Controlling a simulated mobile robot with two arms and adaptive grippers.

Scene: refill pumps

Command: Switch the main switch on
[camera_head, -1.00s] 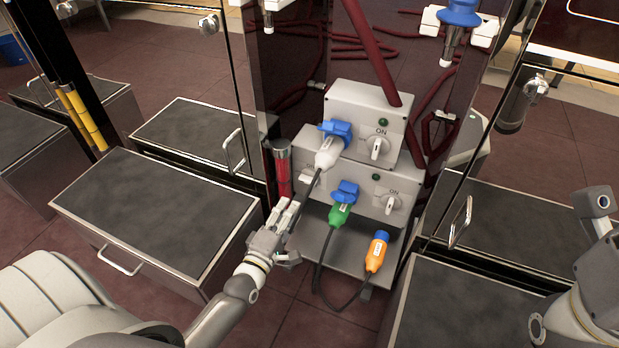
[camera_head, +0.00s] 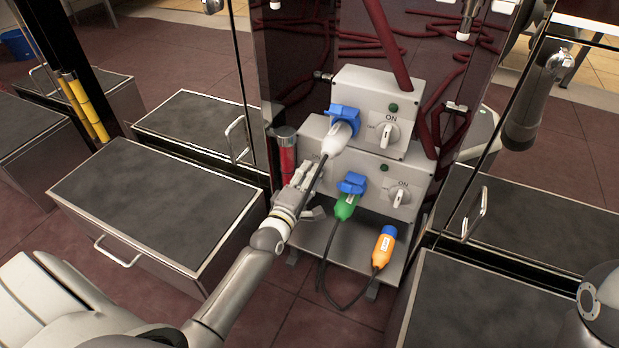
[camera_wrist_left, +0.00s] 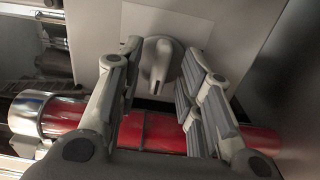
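My left gripper (camera_head: 302,180) is at the left end of the lower grey box (camera_head: 312,129). In the left wrist view its two fingers (camera_wrist_left: 157,85) are open, one on each side of a grey rotary switch (camera_wrist_left: 156,64) on a pale plate. I cannot tell whether they touch it. In the head view the gripper mostly hides this switch. Two other rotary switches marked ON face forward: one on the upper box (camera_head: 387,134) and one on the lower box (camera_head: 400,195). Which is the main switch is not readable. My right gripper is out of view.
A red cylinder (camera_head: 287,160) stands beside the gripper and crosses below the switch in the wrist view (camera_wrist_left: 165,133). A white plug (camera_head: 337,138), a green plug (camera_head: 346,206) and an orange plug (camera_head: 384,248) with a dark cable are close by. A drawer cabinet (camera_head: 155,205) stands left.

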